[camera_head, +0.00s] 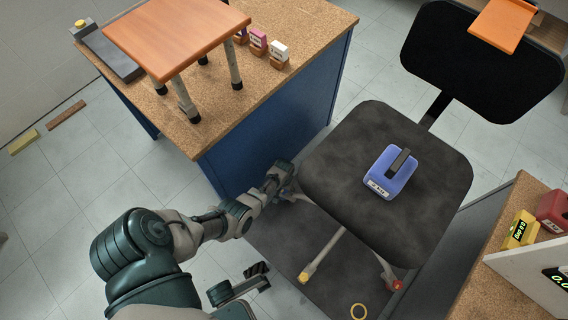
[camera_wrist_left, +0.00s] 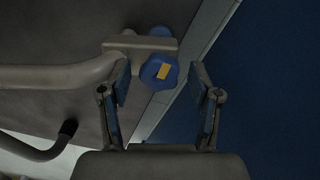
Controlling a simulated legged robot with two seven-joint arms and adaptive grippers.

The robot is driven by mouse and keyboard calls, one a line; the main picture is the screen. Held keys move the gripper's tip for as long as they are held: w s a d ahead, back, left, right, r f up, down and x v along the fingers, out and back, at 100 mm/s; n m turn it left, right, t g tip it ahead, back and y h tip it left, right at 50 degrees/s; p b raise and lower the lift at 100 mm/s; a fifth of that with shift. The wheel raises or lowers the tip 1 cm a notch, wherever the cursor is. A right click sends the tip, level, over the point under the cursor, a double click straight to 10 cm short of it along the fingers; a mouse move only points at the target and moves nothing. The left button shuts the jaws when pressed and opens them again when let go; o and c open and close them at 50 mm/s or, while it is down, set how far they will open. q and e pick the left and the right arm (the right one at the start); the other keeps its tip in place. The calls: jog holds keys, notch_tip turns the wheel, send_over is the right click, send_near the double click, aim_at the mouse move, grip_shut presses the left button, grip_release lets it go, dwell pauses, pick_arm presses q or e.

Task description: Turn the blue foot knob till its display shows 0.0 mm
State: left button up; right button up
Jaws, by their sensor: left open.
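The blue foot knob (camera_wrist_left: 152,66) with a yellow mark on its face shows in the left wrist view, at the end of a chair leg (camera_wrist_left: 60,76). My left gripper (camera_wrist_left: 160,82) is open, its fingers either side of the knob; I cannot tell if they touch it. In the head view my left gripper (camera_head: 280,178) reaches the chair base beside the blue cabinet, and hides the knob. A display (camera_head: 560,279) is cut off at the right edge; only the start of its green digits shows. A dark part (camera_head: 238,290) at the bottom may be my right gripper.
The chair seat (camera_head: 340,165) overhangs the base and carries a blue block with a handle (camera_head: 390,172). Two other feet are yellow (camera_head: 304,277) and red (camera_head: 397,285). A blue cabinet (camera_head: 270,130) stands close behind the left gripper.

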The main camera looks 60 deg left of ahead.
pick_arm(q)
notch_tip(320, 180, up, 12)
dwell(0.6)
jog(key=shift+f, duration=0.15)
